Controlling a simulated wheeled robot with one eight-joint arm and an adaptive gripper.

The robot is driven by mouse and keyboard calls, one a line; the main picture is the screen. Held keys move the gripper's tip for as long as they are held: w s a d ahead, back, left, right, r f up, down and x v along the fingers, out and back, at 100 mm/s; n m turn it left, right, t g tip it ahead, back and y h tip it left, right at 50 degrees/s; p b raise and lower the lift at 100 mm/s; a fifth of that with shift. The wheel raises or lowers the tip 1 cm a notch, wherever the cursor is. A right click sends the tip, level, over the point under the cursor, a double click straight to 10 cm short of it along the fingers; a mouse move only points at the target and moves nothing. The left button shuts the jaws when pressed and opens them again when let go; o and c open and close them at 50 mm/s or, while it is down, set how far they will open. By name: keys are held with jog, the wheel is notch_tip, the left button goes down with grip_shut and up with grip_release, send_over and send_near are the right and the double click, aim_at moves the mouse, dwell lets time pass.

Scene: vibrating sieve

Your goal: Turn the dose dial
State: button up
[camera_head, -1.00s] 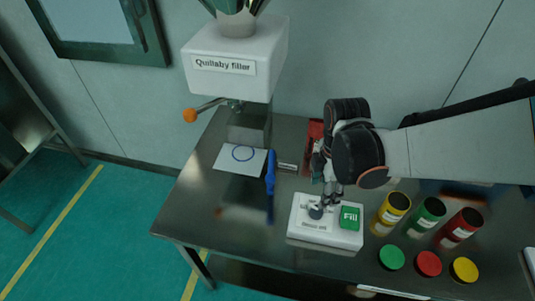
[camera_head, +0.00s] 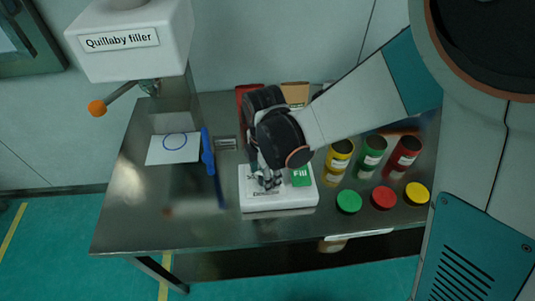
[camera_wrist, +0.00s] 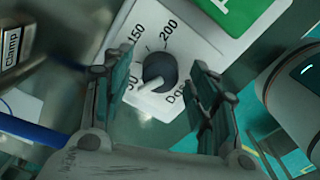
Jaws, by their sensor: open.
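The dose dial (camera_wrist: 158,70) is a dark round knob with a white pointer on a white plate in the wrist view. The plate reads 150, 200 and a partly hidden number at left; "Dose" is partly covered. The pointer is at the lower left, near that hidden number.
A green Fill button (camera_head: 301,178) is right of the dial. Yellow, green and red jars and several coloured lids stand further right. A blue-handled tool (camera_head: 208,155) and a paper with a blue ring (camera_head: 160,150) lie left. The Quillaby filler (camera_head: 130,40) stands at the back left.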

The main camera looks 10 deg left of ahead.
jog(key=shift+c, duration=0.6)
jog(key=c, duration=1)
jog(key=shift+o, duration=0.2)
